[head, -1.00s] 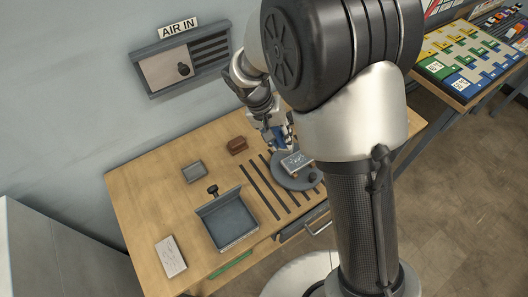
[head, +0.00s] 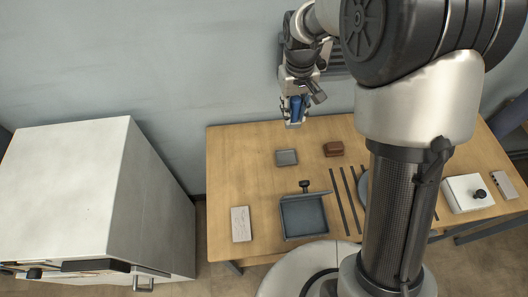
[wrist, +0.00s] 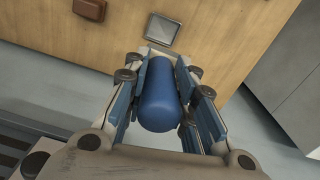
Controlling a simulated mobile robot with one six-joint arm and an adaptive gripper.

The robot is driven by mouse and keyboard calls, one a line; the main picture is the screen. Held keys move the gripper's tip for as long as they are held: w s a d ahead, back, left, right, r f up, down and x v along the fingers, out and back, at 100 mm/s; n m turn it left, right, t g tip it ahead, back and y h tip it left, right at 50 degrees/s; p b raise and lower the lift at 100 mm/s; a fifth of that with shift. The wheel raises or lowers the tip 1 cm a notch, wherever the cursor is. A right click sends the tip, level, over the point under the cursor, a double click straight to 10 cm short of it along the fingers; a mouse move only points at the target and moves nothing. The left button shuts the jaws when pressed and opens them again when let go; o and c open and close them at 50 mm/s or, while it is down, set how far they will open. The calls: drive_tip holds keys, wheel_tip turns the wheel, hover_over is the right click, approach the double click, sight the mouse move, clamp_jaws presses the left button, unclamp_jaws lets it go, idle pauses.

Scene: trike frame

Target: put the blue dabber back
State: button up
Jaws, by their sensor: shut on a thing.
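The blue dabber (wrist: 159,100) is a blue cylinder held between the fingers of my gripper (wrist: 160,75) in the wrist view. In the head view my gripper (head: 294,118) is shut on the blue dabber (head: 297,106) and holds it raised, near the back edge of the wooden table (head: 235,165). A small grey square tray (head: 286,157) lies on the table below and in front of the gripper; it also shows in the wrist view (wrist: 163,29), beyond the dabber. The dabber's lower end is partly hidden by the fingers.
A brown block (head: 333,149) sits right of the small tray. A larger grey tray (head: 304,217), a pale slab (head: 240,224) and dark strips (head: 349,200) lie nearer the front. A white cabinet (head: 70,185) stands left.

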wheel_tip(320, 180, down, 20)
drive_tip(key=b, duration=0.5)
drive_tip(key=shift+a+r, duration=0.1)
drive_tip(key=o, duration=1)
drive_tip(key=shift+o, duration=0.2)
